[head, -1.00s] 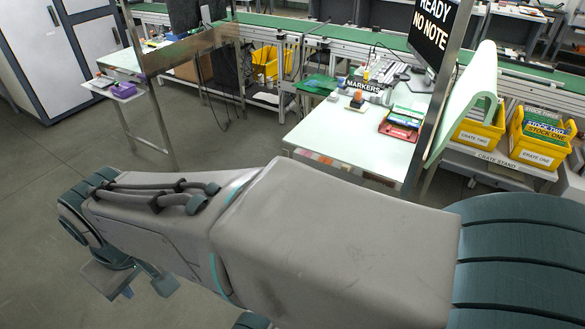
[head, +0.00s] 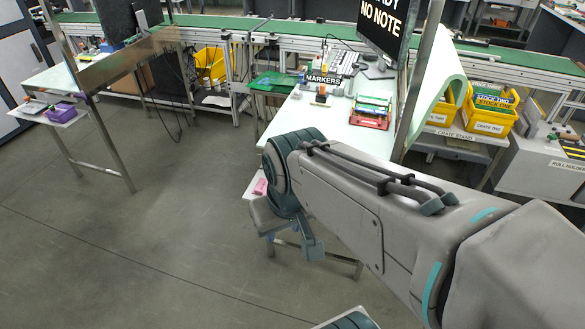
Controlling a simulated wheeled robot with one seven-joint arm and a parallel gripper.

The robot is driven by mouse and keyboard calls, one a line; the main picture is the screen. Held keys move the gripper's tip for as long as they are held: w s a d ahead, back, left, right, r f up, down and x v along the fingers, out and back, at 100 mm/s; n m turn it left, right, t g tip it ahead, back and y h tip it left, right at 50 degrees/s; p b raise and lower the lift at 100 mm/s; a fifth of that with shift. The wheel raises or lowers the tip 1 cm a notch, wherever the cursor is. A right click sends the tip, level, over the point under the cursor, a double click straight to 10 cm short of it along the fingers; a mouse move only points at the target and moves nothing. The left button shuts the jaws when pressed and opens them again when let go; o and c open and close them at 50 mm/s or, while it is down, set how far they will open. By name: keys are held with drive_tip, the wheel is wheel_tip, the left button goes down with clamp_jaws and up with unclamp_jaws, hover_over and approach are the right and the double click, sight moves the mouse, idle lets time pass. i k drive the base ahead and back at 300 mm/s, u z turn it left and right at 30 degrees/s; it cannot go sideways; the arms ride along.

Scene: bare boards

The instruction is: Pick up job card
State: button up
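I cannot pick out a job card for certain in the head view. A red tray (head: 369,122) with green and white flat items in it lies on the pale worktable (head: 340,133); the items are too small to identify. My gripper (head: 292,243) hangs in front of the worktable's near left corner, below tabletop height in the picture. Its two fingers are apart and nothing shows between them. My forearm hides the near part of the worktable.
A MARKERS sign (head: 323,79) and a monitor (head: 385,25) stand on the worktable. Yellow crates (head: 484,118) sit on a crate stand at right. A pink item (head: 260,187) lies low under the table's left edge. A purple box (head: 61,111) sits on a left side shelf. Floor at left is clear.

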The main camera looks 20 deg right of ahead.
sight(262, 185)
drive_tip(key=z, duration=0.2)
drive_tip(key=i, duration=1)
